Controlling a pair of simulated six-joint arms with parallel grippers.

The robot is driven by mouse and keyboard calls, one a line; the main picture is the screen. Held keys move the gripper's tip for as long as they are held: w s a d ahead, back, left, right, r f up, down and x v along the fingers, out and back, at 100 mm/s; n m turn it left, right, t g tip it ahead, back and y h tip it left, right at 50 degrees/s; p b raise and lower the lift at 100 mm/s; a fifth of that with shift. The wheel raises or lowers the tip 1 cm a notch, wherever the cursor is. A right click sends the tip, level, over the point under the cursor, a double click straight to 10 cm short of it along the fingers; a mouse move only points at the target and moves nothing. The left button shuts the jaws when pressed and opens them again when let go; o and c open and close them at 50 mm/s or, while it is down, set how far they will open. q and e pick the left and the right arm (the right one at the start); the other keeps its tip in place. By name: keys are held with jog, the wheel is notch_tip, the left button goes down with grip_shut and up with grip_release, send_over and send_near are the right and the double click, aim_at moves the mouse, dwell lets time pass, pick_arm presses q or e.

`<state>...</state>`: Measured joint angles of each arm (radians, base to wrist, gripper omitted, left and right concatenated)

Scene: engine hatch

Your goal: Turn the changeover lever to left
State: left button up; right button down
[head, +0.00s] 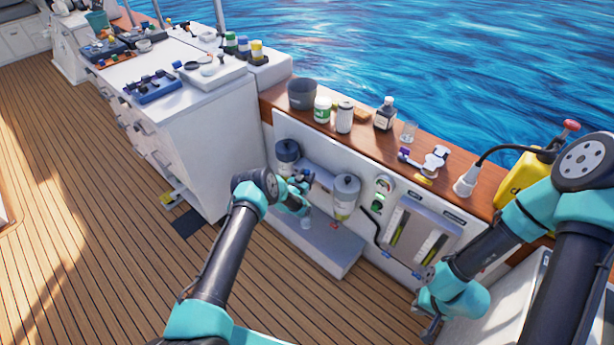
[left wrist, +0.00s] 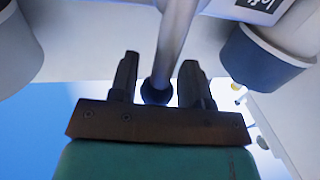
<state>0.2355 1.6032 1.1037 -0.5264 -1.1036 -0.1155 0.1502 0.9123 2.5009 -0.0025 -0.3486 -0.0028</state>
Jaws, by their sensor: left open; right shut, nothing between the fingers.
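The changeover lever (left wrist: 176,45) is a grey metal rod with a dark round knob (left wrist: 155,93) in the left wrist view. It comes down between the two fingers of my left gripper (left wrist: 159,72), which is open, with a finger on either side. Whether a finger touches the rod I cannot tell. A label reading "left" (left wrist: 262,8) is partly visible at the upper right. In the head view my left gripper (head: 304,200) is between two canisters and hides the lever. My right gripper (head: 427,312) is shut and empty, low at the right.
The left canister (head: 287,155) and right canister (head: 345,195) flank my left gripper closely. A pale step (head: 325,248) lies below. A gauge panel (head: 418,232) is to the right. Bottles, a cup and tools stand on the wooden ledge (head: 375,146) above.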

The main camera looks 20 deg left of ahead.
pick_arm(q)
grip_shut()
